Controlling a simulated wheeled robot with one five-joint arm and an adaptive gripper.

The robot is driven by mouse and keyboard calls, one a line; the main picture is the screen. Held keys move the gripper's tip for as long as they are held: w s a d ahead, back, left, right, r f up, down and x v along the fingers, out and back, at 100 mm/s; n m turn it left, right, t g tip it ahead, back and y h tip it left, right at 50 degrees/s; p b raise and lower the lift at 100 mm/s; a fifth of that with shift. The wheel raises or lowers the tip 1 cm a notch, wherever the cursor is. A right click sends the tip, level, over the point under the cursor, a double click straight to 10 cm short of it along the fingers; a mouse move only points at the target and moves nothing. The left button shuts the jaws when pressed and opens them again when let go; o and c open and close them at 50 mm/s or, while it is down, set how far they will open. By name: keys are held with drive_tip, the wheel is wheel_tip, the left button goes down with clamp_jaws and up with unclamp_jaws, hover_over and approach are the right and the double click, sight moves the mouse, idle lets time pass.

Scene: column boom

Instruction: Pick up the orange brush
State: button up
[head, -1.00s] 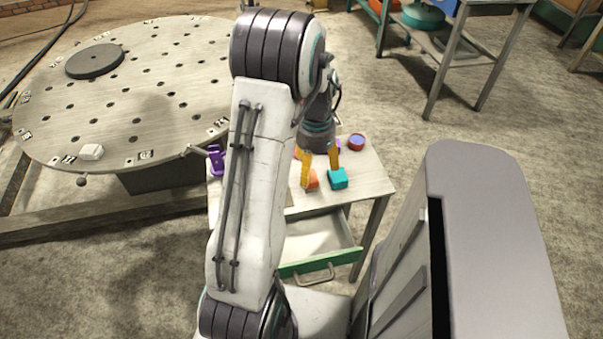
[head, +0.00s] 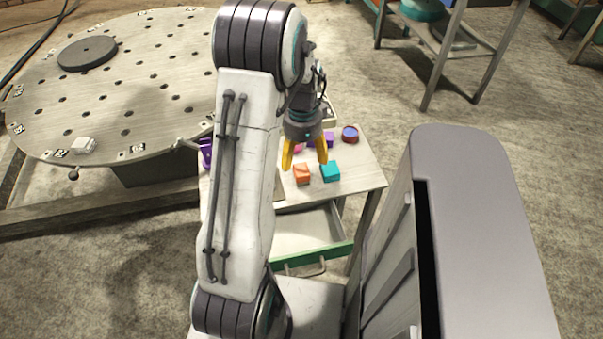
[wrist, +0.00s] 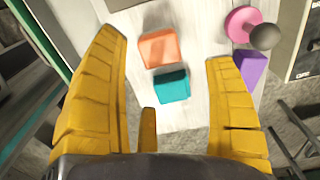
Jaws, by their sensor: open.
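The only orange thing I make out is a block-like piece (head: 302,174) on the small side table, beside a teal block (head: 330,171). I cannot make out bristles or a handle on it. In the wrist view the orange piece (wrist: 160,48) lies between my two yellow fingers, beyond them, with the teal block (wrist: 172,86) nearer to me. My gripper (head: 304,163) is open and empty above the table. In the head view its fingertips appear just behind and above the orange piece, without clear contact.
A pink piece with a dark knob (wrist: 243,25) and a purple block (wrist: 250,70) lie to the right in the wrist view. The green-fronted drawer (head: 318,260) is open below. A large round table (head: 120,110) stands left.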

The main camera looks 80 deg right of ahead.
sight(302, 169)
drive_tip(key=shift+w+f, duration=0.1)
drive_tip(key=shift+f, duration=3.15)
drive_tip(key=c, duration=1.3)
drive_tip(key=shift+r, duration=0.5)
wheel_tip(302, 169, up, 4)
drive_tip(key=shift+f, duration=0.25)
drive_tip(key=s+a+r, duration=0.2)
drive_tip(key=a, duration=0.1)
drive_tip(key=s+a+r, duration=0.2)
drive_tip(key=a, duration=0.1)
drive_tip(key=s+a+r, duration=0.2)
drive_tip(key=a, duration=0.2)
drive_tip(key=shift+r, duration=0.25)
